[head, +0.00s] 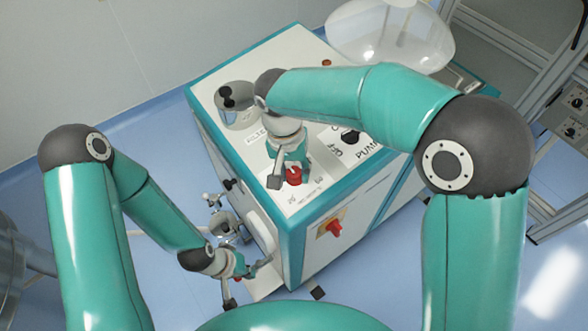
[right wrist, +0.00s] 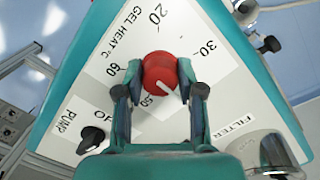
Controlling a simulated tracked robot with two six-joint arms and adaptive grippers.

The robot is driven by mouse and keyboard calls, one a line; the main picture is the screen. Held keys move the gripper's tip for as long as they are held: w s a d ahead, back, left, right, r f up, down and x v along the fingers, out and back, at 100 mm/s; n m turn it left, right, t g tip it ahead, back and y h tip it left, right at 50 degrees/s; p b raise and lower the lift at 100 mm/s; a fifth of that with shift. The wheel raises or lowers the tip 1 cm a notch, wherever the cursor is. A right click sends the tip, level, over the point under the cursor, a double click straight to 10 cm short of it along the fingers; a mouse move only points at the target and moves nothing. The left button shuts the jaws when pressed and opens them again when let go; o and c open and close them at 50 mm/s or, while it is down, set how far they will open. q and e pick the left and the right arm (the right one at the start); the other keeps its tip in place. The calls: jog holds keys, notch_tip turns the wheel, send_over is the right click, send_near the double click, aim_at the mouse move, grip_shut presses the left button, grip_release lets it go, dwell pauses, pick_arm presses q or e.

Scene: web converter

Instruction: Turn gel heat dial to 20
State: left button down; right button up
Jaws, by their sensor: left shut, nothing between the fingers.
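The red gel heat dial (head: 294,177) is on the slanted white top panel of the converter. In the right wrist view the dial (right wrist: 160,72) has a white pointer line aimed to the lower right, just to the right of the printed 50. The 20 mark is at the top, 30 at the right and 60 at the left. My right gripper (right wrist: 160,76) has a finger on each side of the dial, seemingly touching it. In the head view it hides part of the panel. My left gripper (head: 242,280) is shut and empty, low beside the machine's left side.
A black pump knob (right wrist: 91,138) is beside the dial, and a filter fitting (right wrist: 272,155) is on the other side. A red switch (head: 335,229) sits on the machine's front. A clear dome (head: 390,35) stands behind. Blue floor is free at the front right.

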jog(key=c, duration=0.3)
jog(key=shift+c, duration=0.2)
